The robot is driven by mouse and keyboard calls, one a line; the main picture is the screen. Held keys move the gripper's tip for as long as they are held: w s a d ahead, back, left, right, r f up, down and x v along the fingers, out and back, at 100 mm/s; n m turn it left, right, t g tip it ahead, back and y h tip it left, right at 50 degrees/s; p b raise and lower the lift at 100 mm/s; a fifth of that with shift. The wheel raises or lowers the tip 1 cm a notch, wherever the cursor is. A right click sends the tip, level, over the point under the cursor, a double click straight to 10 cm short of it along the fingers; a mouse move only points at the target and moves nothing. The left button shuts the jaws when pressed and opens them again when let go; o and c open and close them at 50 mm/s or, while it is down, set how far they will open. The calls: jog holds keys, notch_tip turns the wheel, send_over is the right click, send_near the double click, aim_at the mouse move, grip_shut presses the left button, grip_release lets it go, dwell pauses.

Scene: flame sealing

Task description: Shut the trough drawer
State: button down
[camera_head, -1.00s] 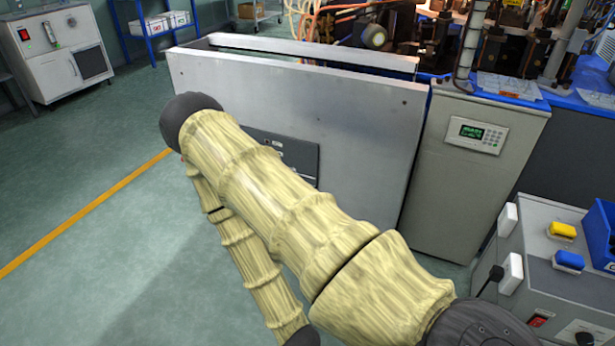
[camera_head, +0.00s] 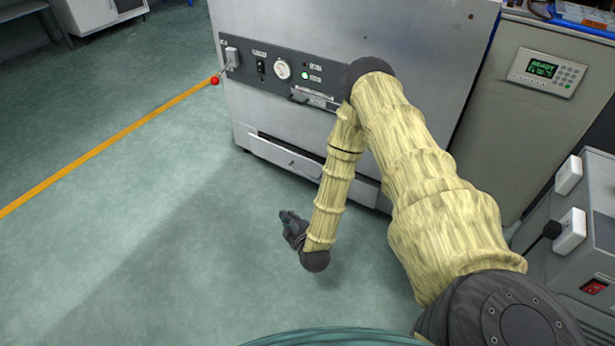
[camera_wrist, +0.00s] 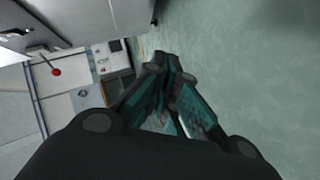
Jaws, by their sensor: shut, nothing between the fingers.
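The trough drawer (camera_head: 280,155) is low in the front of the grey machine cabinet (camera_head: 290,20). A dark gap shows above its front panel, and the panel looks pulled out a little. My arm hides part of its right side. My gripper (camera_head: 289,222) hangs in front of and below the drawer, apart from it in the picture, above the green floor. In the wrist view my gripper (camera_wrist: 163,62) has its dark fingers drawn together with nothing between them. I cannot clearly make out the drawer in the wrist view.
A lever with a red ball (camera_head: 214,80) sticks out at the panel's left; the ball also shows in the wrist view (camera_wrist: 57,72). A keypad cabinet (camera_head: 530,120) and a grey box with white sockets (camera_head: 590,235) stand right. The floor on the left is clear.

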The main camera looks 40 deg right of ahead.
jog(key=w+d+r+n+t+h+b, duration=0.2)
jog(key=w+d+t+h+b, duration=0.15)
jog(key=d, duration=0.65)
jog(key=b, duration=0.5)
send_near(305, 159)
jog(key=w+a, duration=0.1)
jog(key=w, duration=0.2)
jog(key=shift+w+d+r+g+h+b, duration=0.15)
jog(key=shift+w+d+g+h+b, duration=0.15)
jog(key=shift+d+b, duration=0.25)
jog(key=shift+w+d+r+g+h+b, duration=0.1)
jog(key=shift+w+d+g+b, duration=0.05)
jog(key=shift+w+d+b, duration=0.4)
jog(key=shift+s, duration=0.1)
jog(key=shift+d+p, duration=0.1)
jog(key=shift+p, duration=0.35)
